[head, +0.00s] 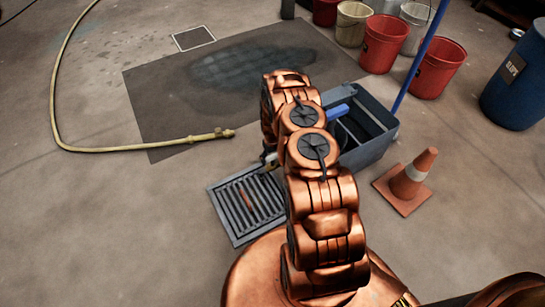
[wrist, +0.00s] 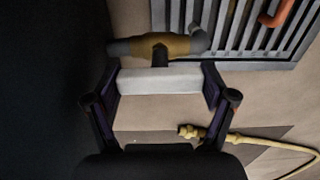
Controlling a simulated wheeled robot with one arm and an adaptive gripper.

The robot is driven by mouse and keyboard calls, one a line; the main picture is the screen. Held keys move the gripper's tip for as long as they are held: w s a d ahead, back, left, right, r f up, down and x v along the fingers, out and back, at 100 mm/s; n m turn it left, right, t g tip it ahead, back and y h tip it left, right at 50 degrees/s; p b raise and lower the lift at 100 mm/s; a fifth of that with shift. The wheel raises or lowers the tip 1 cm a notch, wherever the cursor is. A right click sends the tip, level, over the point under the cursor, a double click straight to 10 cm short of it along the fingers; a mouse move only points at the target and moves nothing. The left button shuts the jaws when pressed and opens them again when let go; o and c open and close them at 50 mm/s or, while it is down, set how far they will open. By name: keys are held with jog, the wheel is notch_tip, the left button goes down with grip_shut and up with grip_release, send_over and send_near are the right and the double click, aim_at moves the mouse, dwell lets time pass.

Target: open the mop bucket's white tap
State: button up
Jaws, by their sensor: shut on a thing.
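The mop bucket (head: 378,150) is a grey-blue tub, partly hidden behind my arm in the head view. In the wrist view its white tap handle (wrist: 145,82) is a pale bar joined by a dark stem to a brass valve body (wrist: 178,46) with grey pipe ends. The bar lies about parallel to the valve body in the picture. My gripper (wrist: 162,84) is shut on the white handle, one finger at each end of the bar. In the head view my arm hides most of the tap and the gripper.
A floor drain grate (head: 243,208) lies beside the bucket, with an orange object on it. An orange cone (head: 411,177) stands right of the bucket. A yellow hose (head: 110,149) lies at left. A dark mat (head: 160,110), several buckets and a blue drum (head: 517,85) are further back.

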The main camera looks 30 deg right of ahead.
aim_at(273, 156)
jog(key=shift+s, duration=0.1)
jog(key=o, duration=1)
notch_tip(273, 156, up, 12)
dwell(0.5)
dwell(0.5)
